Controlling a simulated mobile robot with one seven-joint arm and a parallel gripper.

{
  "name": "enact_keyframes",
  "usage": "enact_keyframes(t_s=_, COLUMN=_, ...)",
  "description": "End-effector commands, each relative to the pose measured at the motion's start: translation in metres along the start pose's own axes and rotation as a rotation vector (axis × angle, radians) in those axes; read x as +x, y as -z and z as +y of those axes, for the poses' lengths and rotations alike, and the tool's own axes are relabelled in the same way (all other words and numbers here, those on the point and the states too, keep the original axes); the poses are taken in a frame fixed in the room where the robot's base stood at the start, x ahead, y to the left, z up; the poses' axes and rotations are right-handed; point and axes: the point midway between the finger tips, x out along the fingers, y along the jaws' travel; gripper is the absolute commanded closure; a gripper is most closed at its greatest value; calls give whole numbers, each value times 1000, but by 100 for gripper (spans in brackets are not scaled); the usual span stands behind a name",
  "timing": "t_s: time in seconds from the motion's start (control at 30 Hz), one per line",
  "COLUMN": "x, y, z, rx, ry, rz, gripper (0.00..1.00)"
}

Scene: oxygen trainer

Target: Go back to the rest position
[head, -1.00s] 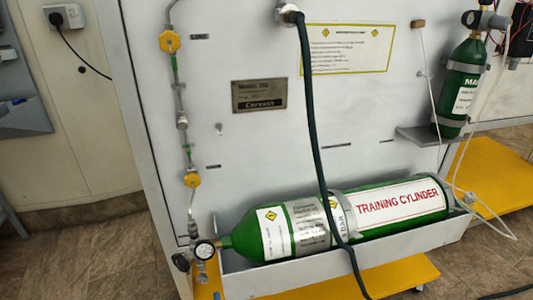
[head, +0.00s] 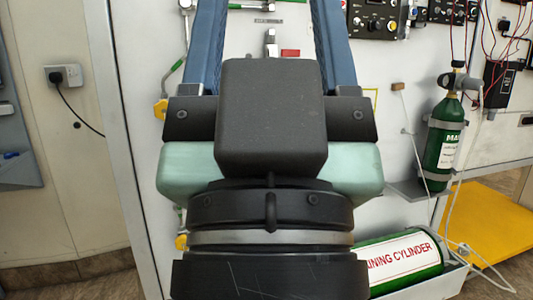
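My gripper (head: 268,15) fills the middle of the head view, close to the camera, with its black and pale green body below. Its two blue fingers point up and stand wide apart. The panel shows between them, and I see nothing held. The fingertips run out of the top of the picture.
Behind my gripper is the white trainer panel (head: 400,150). The green training cylinder (head: 405,262) lies at lower right, partly hidden by my arm. A small green cylinder (head: 445,150) stands on a shelf (head: 405,188) at right. A wall socket (head: 65,76) is at left.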

Motion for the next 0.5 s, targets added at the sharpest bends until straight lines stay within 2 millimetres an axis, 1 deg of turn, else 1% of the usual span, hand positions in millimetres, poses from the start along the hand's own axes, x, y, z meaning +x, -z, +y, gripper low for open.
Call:
enact_keyframes(t_s=0.03, x=18, y=15, z=0, rx=1, ry=1, rz=-3, gripper=36)
enact_keyframes(t_s=0.27, x=64, y=55, z=-2, rx=1, ry=3, rz=-7, gripper=36)
enact_keyframes(t_s=0.5, x=118, y=104, z=-2, rx=1, ry=4, rz=-7, gripper=36)
